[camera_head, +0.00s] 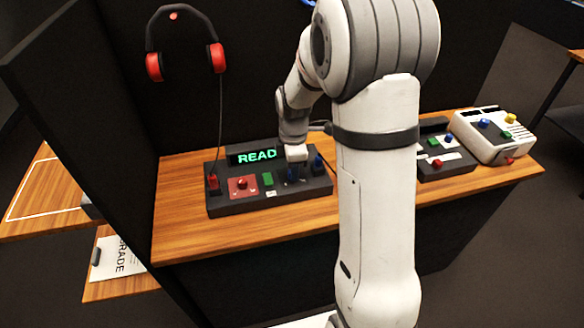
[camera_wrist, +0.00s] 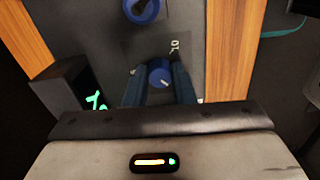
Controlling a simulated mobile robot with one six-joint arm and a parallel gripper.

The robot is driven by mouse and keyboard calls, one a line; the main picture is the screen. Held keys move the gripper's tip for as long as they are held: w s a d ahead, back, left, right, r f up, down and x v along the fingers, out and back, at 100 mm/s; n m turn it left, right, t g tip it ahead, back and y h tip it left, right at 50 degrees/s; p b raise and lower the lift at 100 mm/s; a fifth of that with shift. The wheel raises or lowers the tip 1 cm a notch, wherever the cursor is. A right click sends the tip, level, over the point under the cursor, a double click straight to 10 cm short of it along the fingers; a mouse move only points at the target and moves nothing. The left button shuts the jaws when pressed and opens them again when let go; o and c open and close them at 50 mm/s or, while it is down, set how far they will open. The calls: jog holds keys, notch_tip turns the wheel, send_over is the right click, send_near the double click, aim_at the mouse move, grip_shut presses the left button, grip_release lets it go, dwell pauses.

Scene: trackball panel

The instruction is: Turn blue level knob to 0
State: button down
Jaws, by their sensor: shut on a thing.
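The blue level knob (camera_wrist: 159,72) shows in the wrist view with a short white pointer line on its top. My gripper (camera_wrist: 160,86) has its two dark blue fingers on either side of the knob and is shut on it. A small white scale mark (camera_wrist: 174,46), apparently a sideways 10, is on the panel beside the knob. In the head view, my gripper (camera_head: 293,172) reaches down onto the right part of the dark control panel (camera_head: 235,205), and the knob is mostly hidden there. No 0 mark is clearly readable.
A second blue control (camera_wrist: 142,10) stands near the gripped knob. The panel also carries a lit display (camera_head: 257,156), a red trackball (camera_head: 242,183), a green button (camera_head: 268,179) and a red control (camera_head: 213,182). Red headphones (camera_head: 184,45) hang behind. Other devices (camera_head: 492,134) stand right.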

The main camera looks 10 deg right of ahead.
jog(key=shift+w+r, duration=0.15)
jog(key=c, duration=1.5)
grip_release()
jog(key=shift+a, duration=0.1)
jog(key=o, duration=0.3)
notch_tip(320, 180, up, 8)
jog(key=shift+f, duration=0.2)
jog(key=s+r+m+t, duration=0.1)
jog(key=s+r+m, duration=0.2)
jog(key=s+m, duration=0.5)
jog(key=s+r+m+t+p, duration=0.1)
jog(key=s+r+m, duration=0.2)
jog(key=s+m, duration=0.6)
jog(key=s, duration=0.4)
jog(key=shift+s+a+r+t, duration=0.15)
jog(key=shift+s+a+t, duration=0.05)
jog(key=shift+s+t, duration=0.15)
